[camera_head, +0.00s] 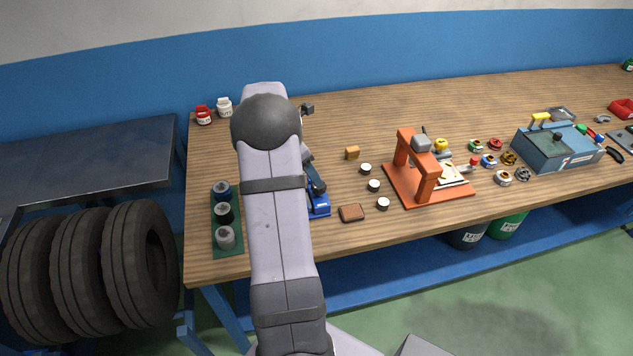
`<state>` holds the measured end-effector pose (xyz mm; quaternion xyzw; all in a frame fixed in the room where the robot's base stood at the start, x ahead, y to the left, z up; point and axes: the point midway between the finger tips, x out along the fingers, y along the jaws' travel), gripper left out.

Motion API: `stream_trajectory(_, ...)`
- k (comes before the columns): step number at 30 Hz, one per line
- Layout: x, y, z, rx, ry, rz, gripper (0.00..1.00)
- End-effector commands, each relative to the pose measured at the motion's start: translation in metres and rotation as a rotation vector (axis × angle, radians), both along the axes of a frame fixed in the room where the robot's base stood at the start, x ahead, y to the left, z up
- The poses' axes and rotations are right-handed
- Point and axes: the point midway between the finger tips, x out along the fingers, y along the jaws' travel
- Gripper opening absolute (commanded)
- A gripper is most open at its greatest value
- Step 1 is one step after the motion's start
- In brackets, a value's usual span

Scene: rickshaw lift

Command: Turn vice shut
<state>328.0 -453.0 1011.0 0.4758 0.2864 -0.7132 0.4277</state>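A blue vice (319,204) sits on the wooden workbench, just right of my arm. Only part of it shows, because my arm hides its left side. Its handle and jaw gap cannot be made out. My gripper (316,184), dark grey, points down at or just above the vice. The arm hides much of it, so I cannot tell whether its fingers are open or touch the vice.
An orange press (427,190) stands right of the vice, with a brown block (352,213) and several small white-topped cylinders (374,186) between. A green tray (228,250) of spools lies left. A blue-grey toolbox (560,147) stands far right.

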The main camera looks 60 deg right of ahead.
Motion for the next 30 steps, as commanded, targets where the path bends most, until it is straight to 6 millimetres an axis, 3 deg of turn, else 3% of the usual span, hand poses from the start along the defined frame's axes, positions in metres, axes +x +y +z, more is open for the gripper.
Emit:
stream_trajectory(18, -0.012, -0.022, -0.059, 0.001, 0.000, -0.002, 0.53)
stream_trajectory(30, -0.013, -0.023, -0.065, 0.000, -0.003, -0.003, 0.51)
